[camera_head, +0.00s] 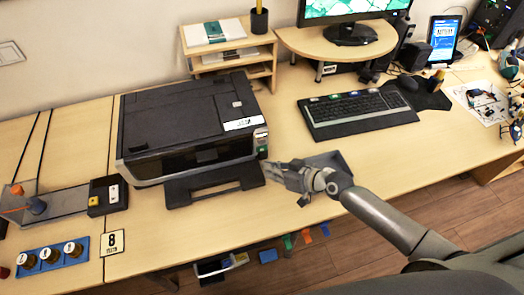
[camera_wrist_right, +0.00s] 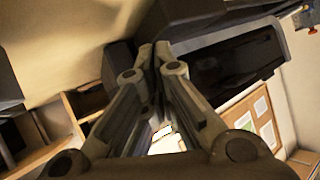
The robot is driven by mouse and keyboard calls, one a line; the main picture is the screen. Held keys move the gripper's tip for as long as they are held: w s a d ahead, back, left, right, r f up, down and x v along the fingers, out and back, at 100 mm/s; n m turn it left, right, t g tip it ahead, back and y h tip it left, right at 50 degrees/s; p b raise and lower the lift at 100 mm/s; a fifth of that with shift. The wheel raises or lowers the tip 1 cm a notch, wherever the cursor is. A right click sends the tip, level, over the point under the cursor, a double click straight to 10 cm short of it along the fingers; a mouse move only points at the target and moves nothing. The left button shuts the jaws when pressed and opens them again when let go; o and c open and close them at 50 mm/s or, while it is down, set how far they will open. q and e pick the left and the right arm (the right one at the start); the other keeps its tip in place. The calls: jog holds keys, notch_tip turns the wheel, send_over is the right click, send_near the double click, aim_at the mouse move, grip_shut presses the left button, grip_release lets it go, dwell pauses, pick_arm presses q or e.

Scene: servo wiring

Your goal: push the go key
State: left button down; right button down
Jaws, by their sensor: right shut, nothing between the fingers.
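The black printer (camera_head: 185,115) stands on the table in the head view. A narrow control panel (camera_head: 261,139) with a small green key (camera_head: 262,149) is at its front right corner; I cannot read a label, so I cannot tell if this is the go key. My right gripper (camera_head: 268,168) is shut and empty, just in front of and below this panel, tips pointing left toward the printer. I cannot tell if they touch it. In the right wrist view the shut fingertips (camera_wrist_right: 158,50) are beside a dark body, apparently the printer (camera_wrist_right: 225,65). My left gripper is not in view.
The printer's dark output tray (camera_head: 212,183) juts out left of my right gripper. A keyboard (camera_head: 358,108) lies to the right, and a wooden shelf (camera_head: 230,65) stands behind. A black box with buttons (camera_head: 108,195) is at left.

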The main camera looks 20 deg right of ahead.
aim_at(262, 149)
jog(key=shift+w+f+b, duration=0.1)
jog(key=shift+w+b, duration=0.4)
jog(key=shift+w, duration=0.5)
jog(key=shift+w+a, duration=0.1)
jog(key=shift+w, duration=0.4)
dwell(0.3)
jog(key=shift+w+b, duration=0.4)
jog(key=shift+w+b, duration=0.3)
jog(key=shift+w, duration=0.05)
dwell(0.7)
jog(key=shift+s, duration=0.1)
jog(key=shift+s+p, duration=0.35)
jog(key=shift+s, duration=0.35)
